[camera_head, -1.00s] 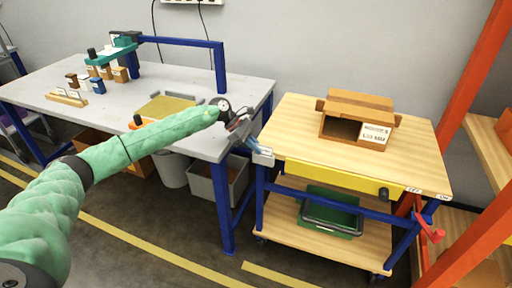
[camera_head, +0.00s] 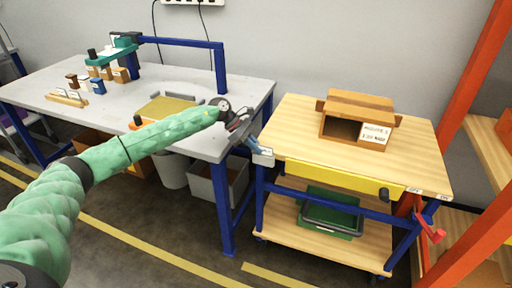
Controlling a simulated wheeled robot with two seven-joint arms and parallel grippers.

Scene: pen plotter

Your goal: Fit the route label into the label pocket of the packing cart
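My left gripper (camera_head: 240,124) is over the gap between the grey table and the packing cart (camera_head: 300,113), near the cart's front left corner. Blue parts (camera_head: 251,143) lie just below it, reaching toward a small white plate with dark marks (camera_head: 263,156) at that corner. I cannot tell whether this plate is the route label, the label pocket, or both. The fingertips are too small and covered to show whether they grip anything. My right gripper is out of view.
The grey table (camera_head: 120,108) holds small boxes and a yellow mat (camera_head: 166,107). An orange rack (camera_head: 470,130) stands at the right.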

